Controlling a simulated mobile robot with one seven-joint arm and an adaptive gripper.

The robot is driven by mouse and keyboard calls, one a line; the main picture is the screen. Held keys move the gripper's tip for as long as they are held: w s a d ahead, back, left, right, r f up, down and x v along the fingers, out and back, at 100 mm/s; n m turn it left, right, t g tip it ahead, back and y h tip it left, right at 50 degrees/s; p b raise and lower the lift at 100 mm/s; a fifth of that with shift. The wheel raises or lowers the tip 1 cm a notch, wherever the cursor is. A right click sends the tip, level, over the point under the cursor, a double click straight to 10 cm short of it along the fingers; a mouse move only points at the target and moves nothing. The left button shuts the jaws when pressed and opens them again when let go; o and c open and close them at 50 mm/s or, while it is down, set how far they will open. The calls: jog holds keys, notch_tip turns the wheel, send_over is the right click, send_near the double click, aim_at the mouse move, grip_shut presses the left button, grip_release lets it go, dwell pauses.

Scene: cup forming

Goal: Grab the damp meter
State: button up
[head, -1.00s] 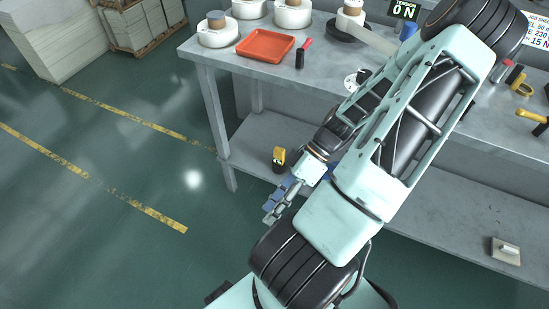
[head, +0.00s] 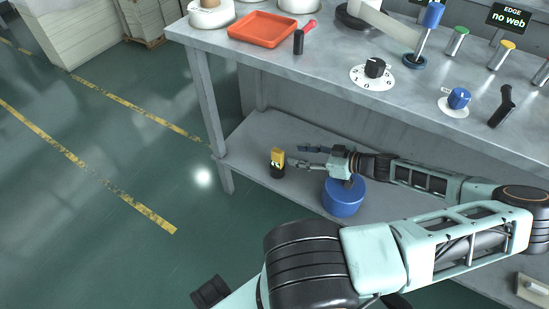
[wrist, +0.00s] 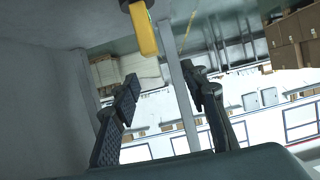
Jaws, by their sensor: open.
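The damp meter (head: 278,156), a small yellow device with a black lower part, stands upright on the lower shelf near its left end. My gripper (head: 301,156) reaches in over the shelf from the right, just right of the meter, with its fingers pointing at it. The fingers are apart with nothing between them. In the wrist view the meter's yellow body (wrist: 146,36) hangs in from the top edge, beyond and slightly left of the gap between my fingertips (wrist: 161,76). It does not appear to touch them.
A blue round container (head: 343,197) stands on the lower shelf (head: 250,136) just below my wrist. The tabletop (head: 330,60) overhangs the shelf, with an orange tray (head: 262,29), knobs and handles on it. A table leg (head: 209,120) stands left of the meter.

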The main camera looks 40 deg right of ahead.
aim_at(279, 152)
jog(key=x, duration=0.2)
jog(key=d+b+x, duration=0.1)
jog(key=x, duration=0.2)
jog(key=shift+w+f, duration=0.3)
jog(key=shift+w, duration=0.05)
jog(key=b+x, duration=0.1)
jog(key=x, duration=0.1)
jog(key=b+x, duration=0.1)
jog(key=x, duration=0.1)
jog(key=shift+w+f+b, duration=0.1)
jog(key=shift+f+b, duration=0.25)
jog(key=shift+f, duration=0.15)
jog(key=shift+w+a, duration=0.15)
jog(key=shift+w, duration=0.15)
grip_shut()
